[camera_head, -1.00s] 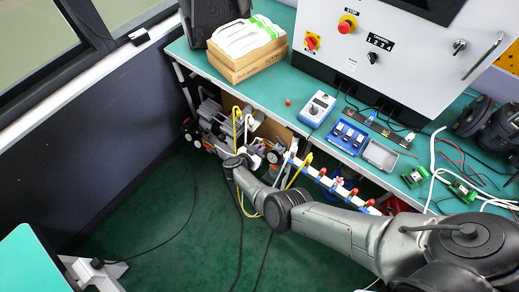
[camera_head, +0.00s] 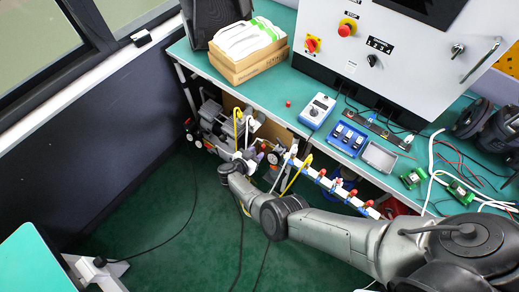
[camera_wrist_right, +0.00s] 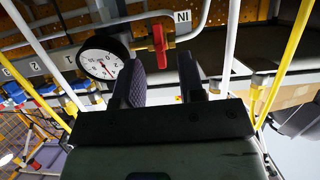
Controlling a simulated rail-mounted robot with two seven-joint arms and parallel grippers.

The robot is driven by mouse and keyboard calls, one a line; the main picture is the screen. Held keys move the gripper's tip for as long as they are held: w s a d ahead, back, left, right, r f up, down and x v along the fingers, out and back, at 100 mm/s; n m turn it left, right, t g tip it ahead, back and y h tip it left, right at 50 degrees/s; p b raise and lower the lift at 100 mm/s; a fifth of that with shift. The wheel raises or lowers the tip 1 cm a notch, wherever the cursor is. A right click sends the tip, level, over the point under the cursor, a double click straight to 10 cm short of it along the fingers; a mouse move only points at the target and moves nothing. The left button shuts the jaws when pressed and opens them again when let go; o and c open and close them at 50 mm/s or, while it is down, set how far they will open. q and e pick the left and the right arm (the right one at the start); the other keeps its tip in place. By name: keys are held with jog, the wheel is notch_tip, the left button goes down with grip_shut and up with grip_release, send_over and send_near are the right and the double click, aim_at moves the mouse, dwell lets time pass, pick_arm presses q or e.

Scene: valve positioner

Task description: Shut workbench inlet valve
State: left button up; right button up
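The red valve handle (camera_wrist_right: 158,43) shows in the right wrist view on a brass fitting in a grey pipe, beside a label (camera_wrist_right: 183,16) reading IN upside down. A round white pressure gauge (camera_wrist_right: 103,57) sits just left of it. My right gripper (camera_wrist_right: 158,76) is open, its two dark fingers apart with nothing between them. The red handle appears beyond the gap between the fingertips; I see no contact. In the head view my right gripper (camera_head: 240,160) is at the piping under the bench, its fingers hard to make out. My left gripper is not in view.
The green workbench (camera_head: 262,92) overhangs the piping and carries a grey control cabinet (camera_head: 400,50) and cardboard boxes (camera_head: 247,62). A white manifold with blue and red parts (camera_head: 335,187) runs along its front. Yellow and white tubes (camera_wrist_right: 288,62) flank the gripper. Green floor (camera_head: 165,215) is clear at left.

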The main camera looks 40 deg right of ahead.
jog(key=p+v, duration=0.1)
jog(key=v, duration=0.3)
dwell(0.6)
